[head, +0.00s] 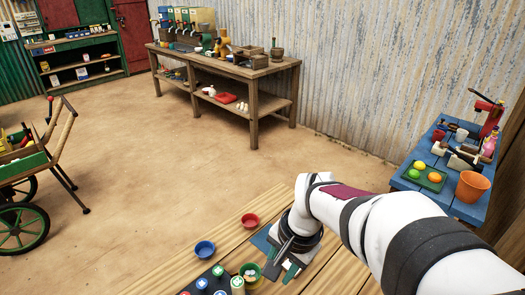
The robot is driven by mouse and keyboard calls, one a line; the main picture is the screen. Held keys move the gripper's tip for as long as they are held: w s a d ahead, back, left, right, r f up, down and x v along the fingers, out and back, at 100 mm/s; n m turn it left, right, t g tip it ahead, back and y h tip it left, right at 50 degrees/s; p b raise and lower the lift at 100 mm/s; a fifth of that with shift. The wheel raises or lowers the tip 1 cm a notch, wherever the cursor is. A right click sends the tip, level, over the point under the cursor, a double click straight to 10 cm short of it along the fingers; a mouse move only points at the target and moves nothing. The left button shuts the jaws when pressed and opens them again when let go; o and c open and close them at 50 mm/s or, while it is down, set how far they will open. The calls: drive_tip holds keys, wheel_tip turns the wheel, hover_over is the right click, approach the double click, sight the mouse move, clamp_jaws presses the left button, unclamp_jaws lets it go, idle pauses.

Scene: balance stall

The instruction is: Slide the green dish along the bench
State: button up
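A small green dish (250,271) sits on the wooden bench (335,278) near the bottom of the head view, with pale round things in it. My gripper (281,272) points down over the bench just right of the green dish. Its two fingers look apart, with nothing visible between them. I cannot tell whether the left finger touches the dish rim. A red dish (250,220) and a blue dish (205,250) stand farther back and left on the same bench.
A dark tray with coloured round pieces (202,284) and a green-topped cylinder (237,284) stand close left of the green dish. A blue-grey flat piece (262,238) lies behind my gripper. Bare planks lie to the right. A blue table (459,208) stands at far right.

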hover_over(258, 278)
drive_tip(key=s+d, duration=0.3)
drive_tip(key=d+x, duration=0.1)
drive_tip(key=x, duration=0.2)
drive_tip(key=shift+s+a+f+m+t, duration=0.15)
drive_tip(key=shift+a+f+m+t, duration=0.15)
drive_tip(key=shift+m, duration=0.1)
drive_tip(key=x, duration=1.5)
drive_tip(key=shift+f, duration=0.3)
clamp_jaws()
